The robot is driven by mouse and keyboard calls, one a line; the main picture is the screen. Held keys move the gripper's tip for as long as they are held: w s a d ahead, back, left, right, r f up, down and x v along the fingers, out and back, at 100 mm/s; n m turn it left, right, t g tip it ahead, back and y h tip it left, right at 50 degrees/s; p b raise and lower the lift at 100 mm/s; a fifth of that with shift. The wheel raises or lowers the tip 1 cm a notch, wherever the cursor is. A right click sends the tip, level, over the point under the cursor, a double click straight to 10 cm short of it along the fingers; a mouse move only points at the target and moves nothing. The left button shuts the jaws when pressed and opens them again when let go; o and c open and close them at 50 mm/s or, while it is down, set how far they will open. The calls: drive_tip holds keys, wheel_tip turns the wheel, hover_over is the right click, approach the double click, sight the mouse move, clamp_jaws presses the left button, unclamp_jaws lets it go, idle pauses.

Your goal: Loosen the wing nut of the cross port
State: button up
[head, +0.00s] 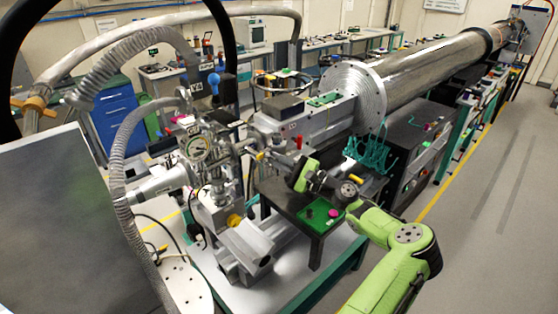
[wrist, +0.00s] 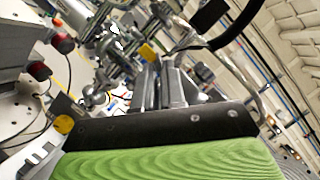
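The metal cross port (head: 205,150), a cluster of steel vacuum fittings with a round gauge (head: 197,148), stands left of my green arm in the head view. A small yellow part (head: 260,156) shows between it and my arm; I cannot tell whether it is the wing nut. My gripper (head: 273,165) points left toward the fittings. In the wrist view, its grey fingers (wrist: 172,82) rise from the black mount, with a yellow part (wrist: 148,52) just beyond their tips. I cannot tell whether they touch it, or how far apart they are.
A small dark table (head: 310,213) with a green tray (head: 319,215) stands below my forearm. A yellow knob (head: 234,220) sits on the lower fittings. A ribbed hose (head: 118,170) hangs at the left. The long steel tube (head: 430,62) runs behind. Open floor (head: 480,230) lies to the right.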

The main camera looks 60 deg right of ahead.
clamp_jaws()
drive_tip(key=shift+n, duration=0.5)
drive_tip(key=n+g+h+b, duration=0.1)
drive_tip(key=n+g+b, duration=0.1)
drive_tip(key=n+b, duration=0.2)
drive_tip(key=r+n+g+h+b, duration=0.1)
drive_tip(key=n+g+h+b, duration=0.1)
drive_tip(key=n+b, duration=0.3)
drive_tip(key=a+n+g+h+b, duration=0.1)
drive_tip(key=n+g+b, duration=0.2)
drive_tip(key=n, duration=0.7)
drive_tip(key=shift+r+b, duration=0.35)
drive_tip(key=shift+b, duration=0.8)
drive_tip(key=shift+r+n+h, duration=0.15)
drive_tip(key=shift+n+h, duration=0.15)
drive_tip(key=shift+o, duration=0.8)
unclamp_jaws()
drive_tip(key=shift+w+d, duration=0.1)
drive_tip(key=shift+w, duration=0.05)
